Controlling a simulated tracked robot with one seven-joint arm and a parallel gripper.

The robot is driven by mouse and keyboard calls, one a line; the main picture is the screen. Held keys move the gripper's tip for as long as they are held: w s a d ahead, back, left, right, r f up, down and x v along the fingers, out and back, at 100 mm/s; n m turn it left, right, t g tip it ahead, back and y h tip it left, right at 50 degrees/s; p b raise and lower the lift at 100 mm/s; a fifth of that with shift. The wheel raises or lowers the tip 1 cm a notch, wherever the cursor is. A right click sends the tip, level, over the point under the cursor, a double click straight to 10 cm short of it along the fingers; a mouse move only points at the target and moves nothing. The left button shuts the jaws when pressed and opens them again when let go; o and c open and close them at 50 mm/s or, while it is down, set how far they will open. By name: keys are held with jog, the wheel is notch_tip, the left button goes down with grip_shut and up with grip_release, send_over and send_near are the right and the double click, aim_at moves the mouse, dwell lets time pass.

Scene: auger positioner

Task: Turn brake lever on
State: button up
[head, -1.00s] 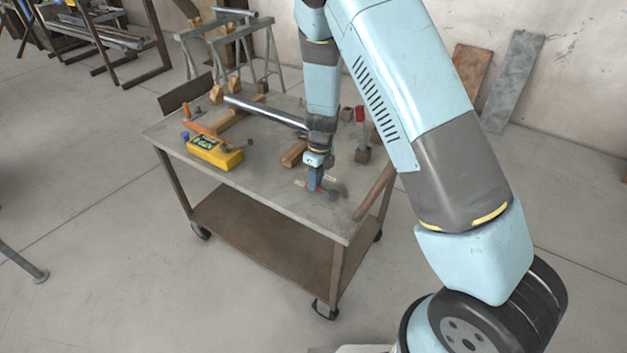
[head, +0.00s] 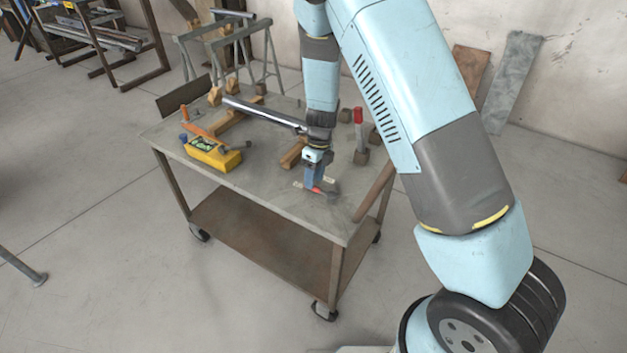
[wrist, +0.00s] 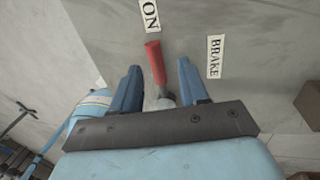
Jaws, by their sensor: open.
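The brake lever (wrist: 155,62) has a red handle and a grey metal pivot end. In the wrist view it lies between the two blue fingers of my gripper (wrist: 159,66), with a gap on each side. My gripper is open around the lever. Its pivot end is partly hidden by my gripper body. A white ON label (wrist: 150,15) is just beyond the handle tip, and a BRAKE label (wrist: 215,56) is to the right. In the head view my gripper (head: 314,184) points down at the cart top, with a bit of the red handle (head: 317,190) showing.
The wheeled cart (head: 265,200) also holds a yellow box (head: 213,153), a long metal tube (head: 262,113), wooden blocks (head: 293,153) and an upright red-handled lever (head: 359,125). The cart top's front is clear. Metal trestles (head: 230,50) stand behind.

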notch_tip(320, 180, up, 12)
jog(key=w+d, duration=0.1)
jog(key=w, duration=0.1)
jog(key=shift+w+d, duration=0.1)
jog(key=shift+d, duration=0.05)
